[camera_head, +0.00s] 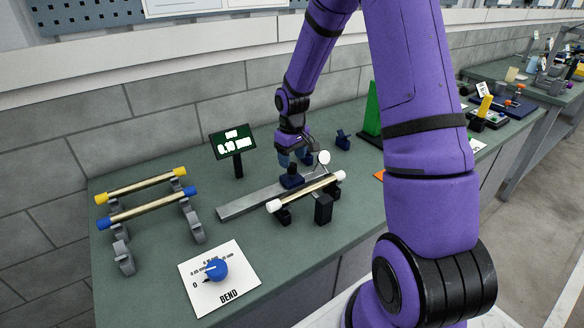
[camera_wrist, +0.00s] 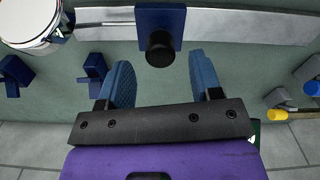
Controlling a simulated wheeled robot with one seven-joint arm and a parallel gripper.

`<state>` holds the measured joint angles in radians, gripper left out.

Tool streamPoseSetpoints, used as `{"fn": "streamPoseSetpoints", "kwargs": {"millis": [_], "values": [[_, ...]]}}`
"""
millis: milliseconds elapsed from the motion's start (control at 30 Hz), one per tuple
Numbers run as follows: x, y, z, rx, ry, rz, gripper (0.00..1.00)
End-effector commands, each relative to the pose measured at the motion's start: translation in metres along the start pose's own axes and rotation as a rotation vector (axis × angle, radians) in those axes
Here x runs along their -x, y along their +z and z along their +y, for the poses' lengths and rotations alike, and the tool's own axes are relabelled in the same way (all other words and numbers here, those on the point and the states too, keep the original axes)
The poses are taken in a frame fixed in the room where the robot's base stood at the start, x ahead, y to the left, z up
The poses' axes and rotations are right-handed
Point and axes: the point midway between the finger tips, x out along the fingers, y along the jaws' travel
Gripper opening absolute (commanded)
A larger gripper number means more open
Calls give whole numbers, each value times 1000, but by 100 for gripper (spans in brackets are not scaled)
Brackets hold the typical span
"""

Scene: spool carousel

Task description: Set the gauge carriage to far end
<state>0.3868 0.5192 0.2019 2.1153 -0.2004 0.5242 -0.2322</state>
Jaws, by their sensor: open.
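The gauge carriage is a dark navy block (camera_head: 291,181) sitting on a straight grey rail (camera_head: 248,203). In the wrist view the carriage (camera_wrist: 172,17) carries a black round knob (camera_wrist: 160,48) facing me, and the rail (camera_wrist: 250,27) runs across the top. My gripper (camera_head: 295,160) is over the carriage in the head view. In the wrist view my gripper (camera_wrist: 160,62) is open, its blue fingers apart. The knob appears between and just beyond the fingertips, with gaps on both sides.
A white-ended rod (camera_head: 306,193) lies on dark supports in front of the rail. A display (camera_head: 233,142) stands behind it. A rack with yellow-capped (camera_head: 140,186) and blue-capped (camera_head: 147,209) rods is left. A blue knob (camera_head: 216,268) sits on the BEND card. A green wedge (camera_head: 370,112) stands behind.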

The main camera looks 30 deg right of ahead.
Motion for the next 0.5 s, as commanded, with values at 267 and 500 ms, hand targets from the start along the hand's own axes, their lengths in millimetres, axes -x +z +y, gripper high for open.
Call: {"fn": "streamPoseSetpoints", "kwargs": {"millis": [267, 500], "values": [[45, 0, 0, 1, 1, 1, 59], [57, 0, 0, 0, 0, 0, 59]]}}
